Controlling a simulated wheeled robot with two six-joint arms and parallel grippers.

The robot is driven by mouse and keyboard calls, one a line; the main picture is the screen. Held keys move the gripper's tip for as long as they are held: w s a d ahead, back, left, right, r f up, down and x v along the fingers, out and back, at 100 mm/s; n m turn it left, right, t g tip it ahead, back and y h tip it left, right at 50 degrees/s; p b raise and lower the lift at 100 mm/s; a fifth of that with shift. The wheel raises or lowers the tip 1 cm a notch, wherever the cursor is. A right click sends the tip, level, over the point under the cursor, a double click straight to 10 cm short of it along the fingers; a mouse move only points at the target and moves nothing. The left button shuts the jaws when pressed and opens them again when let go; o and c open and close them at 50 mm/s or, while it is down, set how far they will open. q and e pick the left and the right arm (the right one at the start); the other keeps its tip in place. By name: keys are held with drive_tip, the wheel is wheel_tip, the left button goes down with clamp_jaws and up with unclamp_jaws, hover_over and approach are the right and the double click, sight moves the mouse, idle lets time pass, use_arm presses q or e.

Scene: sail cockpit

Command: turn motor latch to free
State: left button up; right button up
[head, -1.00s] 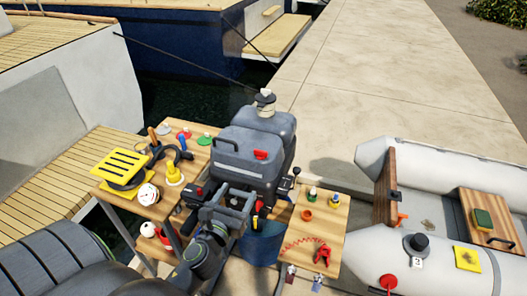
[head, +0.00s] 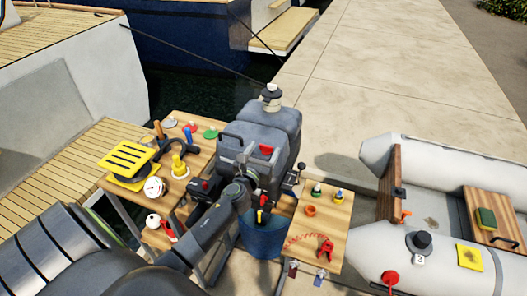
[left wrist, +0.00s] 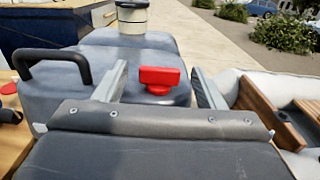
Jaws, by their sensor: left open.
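The motor latch is a small red T-shaped piece (head: 266,150) on the face of the grey outboard motor (head: 284,122). In the left wrist view the latch (left wrist: 158,77) shows its wide bar lying level across the picture. My left gripper (head: 253,163) is open and empty, right in front of the motor. In the left wrist view its two fingers stand on either side of the latch, with gaps on both sides. I cannot tell how far the fingertips are from the motor face. My right gripper is not in view.
The motor's black carry handle (left wrist: 50,62) is left of the latch. A wooden table (head: 200,135) with several tools stands to the left, and a smaller wooden table (head: 330,225) to the right. A blue bucket (head: 264,240) is below. A grey inflatable boat (head: 440,160) lies at right.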

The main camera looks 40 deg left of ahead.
use_arm(q)
drive_tip(key=shift+w, duration=0.15)
drive_tip(key=c, duration=1)
